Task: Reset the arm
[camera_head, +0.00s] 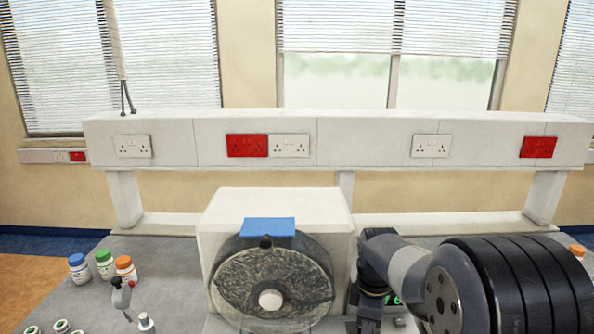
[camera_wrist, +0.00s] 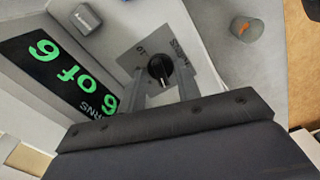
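My gripper (camera_wrist: 163,86) shows at the bottom of the wrist view, with its two grey fingers apart and nothing held between them. A black dial knob (camera_wrist: 160,69) on a grey plate (camera_wrist: 130,61) appears just beyond and between the fingertips. Whether the fingers touch the knob I cannot tell. In the head view my arm reaches in from the right, and my gripper (camera_head: 369,322) points down beside the drum machine, its tips cut off by the lower picture edge.
A white machine (camera_head: 330,205) with a clear round drum (camera_head: 240,285) stands left of my arm. Bottles with blue, green and orange caps (camera_head: 104,262) stand at left.

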